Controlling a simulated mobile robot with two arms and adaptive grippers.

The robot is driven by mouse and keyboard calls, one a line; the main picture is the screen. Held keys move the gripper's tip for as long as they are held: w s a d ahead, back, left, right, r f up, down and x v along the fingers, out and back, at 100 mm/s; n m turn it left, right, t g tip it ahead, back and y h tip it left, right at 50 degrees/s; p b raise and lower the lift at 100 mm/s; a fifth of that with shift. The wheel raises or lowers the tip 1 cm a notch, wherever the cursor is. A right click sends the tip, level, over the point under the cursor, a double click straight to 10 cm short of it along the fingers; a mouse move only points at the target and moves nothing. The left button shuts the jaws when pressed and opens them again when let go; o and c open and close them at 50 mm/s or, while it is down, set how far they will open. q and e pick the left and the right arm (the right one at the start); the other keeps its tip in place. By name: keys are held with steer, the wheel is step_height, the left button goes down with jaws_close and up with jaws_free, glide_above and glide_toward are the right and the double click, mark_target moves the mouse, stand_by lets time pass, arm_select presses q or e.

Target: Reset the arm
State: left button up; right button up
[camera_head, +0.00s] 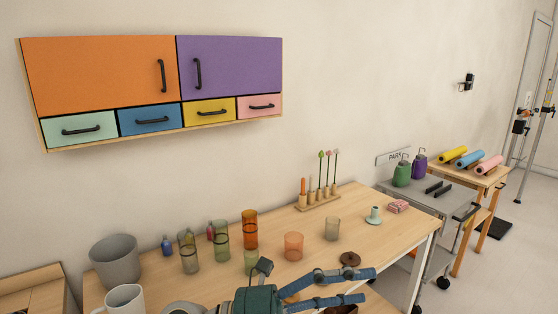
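My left gripper (366,286) reaches in from the bottom edge, low over the front of the wooden table (392,240). Its teal body (257,300) is at the left and its two blue fingers point right. The fingers are spread apart with nothing seen between their tips. A dark brown round object (350,259) lies just behind the upper finger. Another brown object (341,309) shows partly below the lower finger, at the picture's edge. The rest of the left arm is mostly out of the picture. My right gripper is not in view.
Cups and tall glasses (250,230) stand behind the gripper; a white mug (125,299) and grey bin (115,261) stand left. A peg rack (318,201) is at the back. Coloured cabinets (100,75) hang above. A grey cart (440,203) stands right.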

arm_select(q)
steer(key=w+a+r+n+t+y, duration=0.5)
steer(key=w+a+n+t, duration=0.5)
steer(key=a+n+t, duration=0.6)
steer(key=w+a+f+n+y, duration=0.2)
steer(key=a+f+n+y, duration=1.2)
steer(key=f, duration=0.4)
steer(key=s+a+f+n+g+y, duration=0.1)
steer(key=s+a+f+g, duration=0.15)
steer(key=s+f, duration=0.35)
steer(key=s+a+f+n+g, duration=0.15)
steer(key=s+f+g, duration=0.25)
steer(key=f, duration=0.4)
steer(key=s+d+f+g+h, duration=0.1)
steer(key=s+f+g, duration=0.2)
steer(key=s+f, duration=0.35)
steer(key=s+f+g, duration=0.3)
steer(key=s+g, duration=0.1)
steer(key=s, duration=0.6)
step_height(320, 180, down, 26)
steer(key=s, duration=0.3)
steer(key=s+a+f+g, duration=0.2)
steer(key=s+f, duration=1.4)
steer(key=s, duration=0.1)
steer(key=shift+a+f, duration=0.3)
steer(key=shift+a, duration=0.1)
